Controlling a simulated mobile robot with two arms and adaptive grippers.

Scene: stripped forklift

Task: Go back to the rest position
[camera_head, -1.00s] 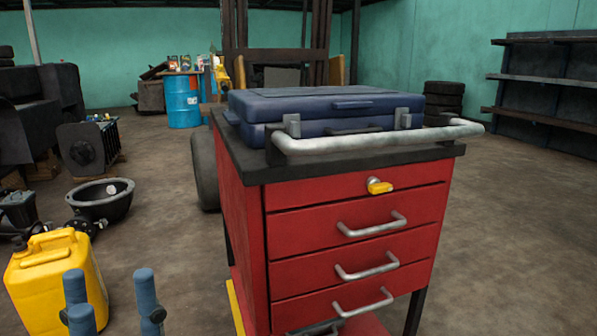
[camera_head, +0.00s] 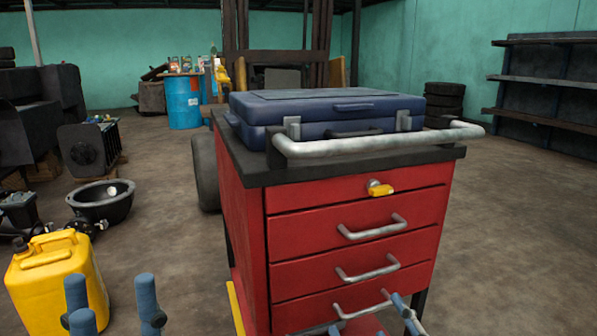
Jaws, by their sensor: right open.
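My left gripper (camera_head: 113,292) is at the bottom left, its blue fingers upright and spread apart. It is open, with nothing between the fingers, in front of the yellow jerrycan (camera_head: 52,278). My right gripper (camera_head: 372,318) shows at the bottom edge, in front of the lowest drawer handle of the red tool cart (camera_head: 352,250). Its blue fingers are apart and I see nothing held. The rest of both grippers is cut off by the frame's lower edge.
A closed blue case (camera_head: 330,105) lies on the cart's top behind a grey push handle (camera_head: 370,144). A yellow key (camera_head: 381,189) sits at the top drawer. A black basin (camera_head: 101,203) stands on the floor at left. The floor at right is clear.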

